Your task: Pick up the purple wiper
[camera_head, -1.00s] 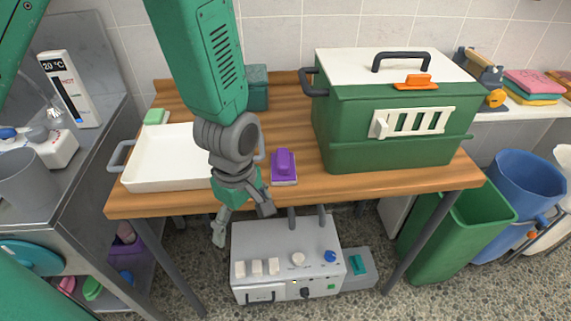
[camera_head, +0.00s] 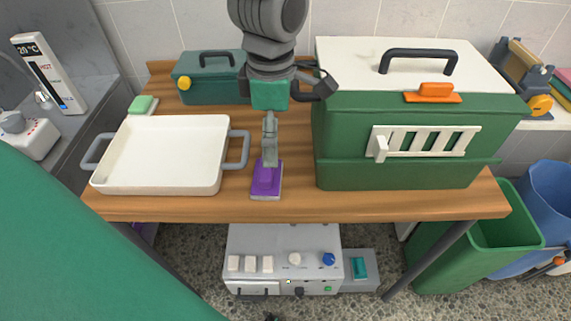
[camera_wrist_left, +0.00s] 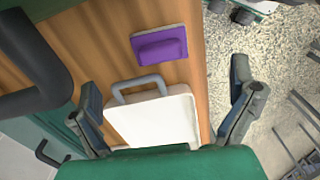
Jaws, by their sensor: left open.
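The purple wiper (camera_head: 266,180), a purple handle on a pale-edged flat base, lies on the wooden table near its front edge, just right of the white tray. It also shows in the left wrist view (camera_wrist_left: 160,46), beyond the tray handle. My left gripper (camera_head: 288,115) is open and empty, above the table behind the wiper. One finger hangs down and overlaps the wiper's far end in the head view; I cannot tell whether they touch. In the left wrist view the open fingers (camera_wrist_left: 168,95) are spread apart, with the wiper ahead of them. My right gripper is not in view.
The white tray (camera_head: 166,187) with grey handles stands left of the wiper. A large green box (camera_head: 345,175) with a white lid stands close on the right. A dark green toolbox (camera_head: 205,92) and a green sponge (camera_head: 142,104) are behind. The table's front edge is close to the wiper.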

